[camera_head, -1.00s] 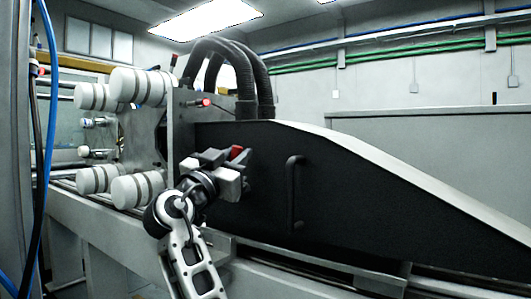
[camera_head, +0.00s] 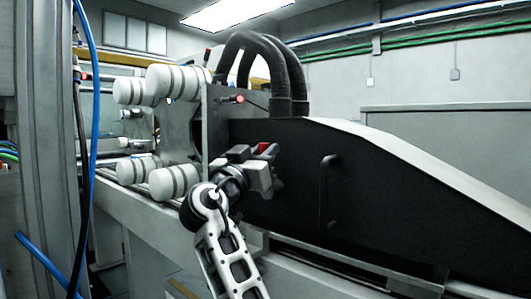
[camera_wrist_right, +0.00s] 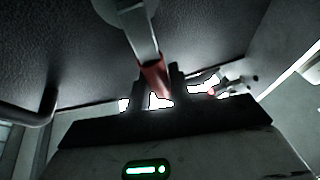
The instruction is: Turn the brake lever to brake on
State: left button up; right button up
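The brake lever shows best in the right wrist view, as a grey arm (camera_wrist_right: 137,28) with a red grip (camera_wrist_right: 154,78) at its end. In the head view only a red part of it (camera_head: 263,148) shows, against the black machine cover. My right gripper (camera_wrist_right: 158,92) is at the lever, with the end of the red grip between its two dark fingers. Whether the fingers press on the grip or stand slightly apart from it cannot be told. In the head view my right gripper (camera_head: 258,170) hides most of the lever. My left gripper is not in view.
The black cover (camera_head: 400,205) carries a vertical bar handle (camera_head: 327,190) right of my gripper. Black hoses (camera_head: 288,75) rise behind, and white cylinders (camera_head: 175,182) stand to the left. A grey post (camera_head: 45,150) and blue cable (camera_head: 93,110) are at the far left.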

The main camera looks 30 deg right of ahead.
jog(key=o, duration=0.3)
jog(key=shift+o, duration=0.2)
jog(key=v, duration=1.6)
jog(key=shift+f, duration=0.1)
